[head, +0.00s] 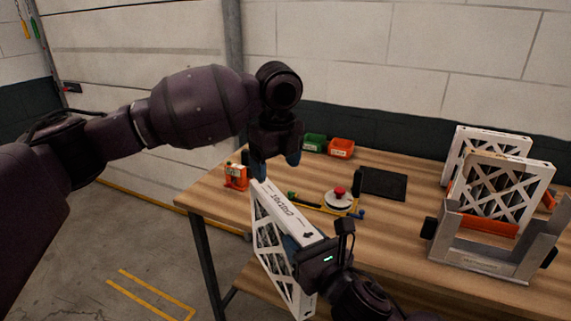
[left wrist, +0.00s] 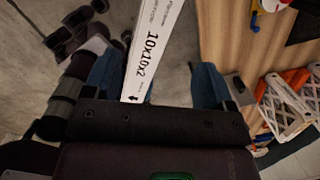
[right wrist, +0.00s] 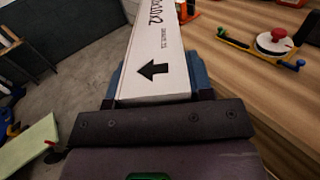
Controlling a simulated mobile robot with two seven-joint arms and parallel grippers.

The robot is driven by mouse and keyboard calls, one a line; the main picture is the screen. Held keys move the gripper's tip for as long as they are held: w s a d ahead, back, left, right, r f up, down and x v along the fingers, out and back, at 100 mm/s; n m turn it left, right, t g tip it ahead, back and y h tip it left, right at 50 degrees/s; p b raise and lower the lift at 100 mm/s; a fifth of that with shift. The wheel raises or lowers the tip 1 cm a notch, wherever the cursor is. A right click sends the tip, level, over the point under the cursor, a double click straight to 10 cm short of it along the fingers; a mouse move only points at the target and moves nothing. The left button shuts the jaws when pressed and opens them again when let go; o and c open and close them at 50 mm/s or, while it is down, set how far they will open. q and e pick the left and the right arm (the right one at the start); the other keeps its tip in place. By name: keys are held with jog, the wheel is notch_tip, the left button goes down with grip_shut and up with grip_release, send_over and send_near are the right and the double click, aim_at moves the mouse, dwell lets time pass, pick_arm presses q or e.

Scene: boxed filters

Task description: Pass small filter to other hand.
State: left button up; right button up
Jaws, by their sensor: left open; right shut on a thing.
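The small filter (head: 285,212) is a white-framed square with a lattice face and 10x10x2 printed on its edge. My right gripper (head: 306,247) is shut on its near end and holds it tilted off the table's front-left edge. The filter (right wrist: 157,55) sits between the blue right fingers in the right wrist view. My left gripper (head: 275,163) is open just above the filter's far upper end, fingers pointing down. In the left wrist view the filter (left wrist: 150,45) shows between the spread blue fingers, nearer the left one; I cannot tell whether they touch.
The wooden table (head: 400,225) carries a metal holder (head: 480,255) with larger filters (head: 500,195) at the right. A red-knobbed device (head: 340,199), a black pad (head: 383,183), an orange item (head: 236,177) and green and orange bins (head: 341,147) stand farther back.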

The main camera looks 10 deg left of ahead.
aim_at(285, 205)
pick_arm(q)
jog(key=s+d+m, duration=0.1)
jog(key=s+d+r+m+g, duration=0.1)
jog(key=shift+s+d+r, duration=0.15)
jog(key=shift+s+r, duration=0.05)
jog(key=shift+s, duration=0.1)
jog(key=shift+s+d+f, duration=0.1)
notch_tip(285, 205, down, 12)
jog(key=shift+r, duration=0.15)
dwell(0.3)
jog(key=c, duration=0.9)
jog(key=shift+c, duration=1.1)
pick_arm(e)
jog(key=o, duration=0.8)
jog(key=shift+a, duration=0.1)
jog(key=shift+c, duration=0.2)
jog(key=o, duration=0.5)
